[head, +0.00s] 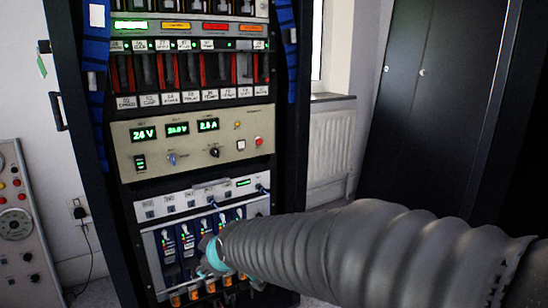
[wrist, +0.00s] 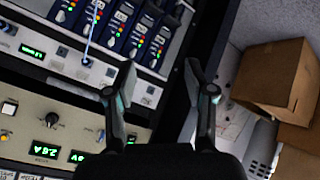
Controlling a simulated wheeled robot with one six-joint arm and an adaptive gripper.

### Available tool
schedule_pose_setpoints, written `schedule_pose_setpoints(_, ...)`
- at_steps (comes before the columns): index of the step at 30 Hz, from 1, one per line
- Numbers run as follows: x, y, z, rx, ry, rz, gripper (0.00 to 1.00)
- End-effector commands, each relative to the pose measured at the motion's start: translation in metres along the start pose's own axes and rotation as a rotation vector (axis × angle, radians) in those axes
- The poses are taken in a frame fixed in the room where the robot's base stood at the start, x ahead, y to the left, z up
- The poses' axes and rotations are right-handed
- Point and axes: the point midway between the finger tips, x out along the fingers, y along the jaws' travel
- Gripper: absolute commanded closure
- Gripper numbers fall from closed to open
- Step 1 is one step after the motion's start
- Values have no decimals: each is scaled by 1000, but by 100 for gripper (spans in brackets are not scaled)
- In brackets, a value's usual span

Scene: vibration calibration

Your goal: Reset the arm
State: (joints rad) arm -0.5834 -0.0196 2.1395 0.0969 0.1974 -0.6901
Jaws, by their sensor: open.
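My arm, in a grey ribbed sleeve, reaches in from the lower right of the head view and ends in front of the lower part of the equipment rack (head: 125,165). My gripper shows in the wrist view (wrist: 160,80), with its two fingers spread apart and nothing between them. In the head view the sleeve and a teal ring hide most of the gripper.
A beige power supply panel (head: 180,150) with lit displays sits mid-rack. A cardboard box (wrist: 275,78) is right of the rack in the wrist view. A grey console (head: 18,215) stands at left, a radiator (head: 330,145) and a dark cabinet (head: 440,110) at right.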

Motion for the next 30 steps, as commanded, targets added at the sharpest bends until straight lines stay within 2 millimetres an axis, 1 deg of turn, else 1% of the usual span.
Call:
schedule_pose_setpoints(1, -19, -2, 26, 105, -66, -23, 46)
schedule_pose_setpoints(2, -29, -4, 42, 173, -110, -36, 46)
schedule_pose_setpoints(3, -45, -6, 64, 264, -168, -47, 46)
schedule_pose_setpoints(5, -68, -10, 94, 389, -249, -51, 46)
schedule_pose_setpoints(6, -84, -13, 112, 466, -296, -48, 46)
schedule_pose_setpoints(8, -108, -17, 138, 573, -363, -38, 46)
schedule_pose_setpoints(9, -123, -20, 154, 637, -401, -26, 46)
schedule_pose_setpoints(11, -145, -25, 176, 724, -451, -5, 46)
schedule_pose_setpoints(12, -160, -28, 189, 777, -478, 11, 46)
schedule_pose_setpoints(15, -192, -34, 217, 879, -521, 57, 46)
schedule_pose_setpoints(18, -219, -37, 238, 937, -525, 110, 46)
schedule_pose_setpoints(21, -239, -33, 249, 980, -489, 174, 46)
schedule_pose_setpoints(24, -256, -27, 253, 1015, -453, 229, 46)
schedule_pose_setpoints(27, -266, -22, 256, 1039, -432, 268, 46)
schedule_pose_setpoints(30, -268, -20, 258, 1050, -432, 278, 46)
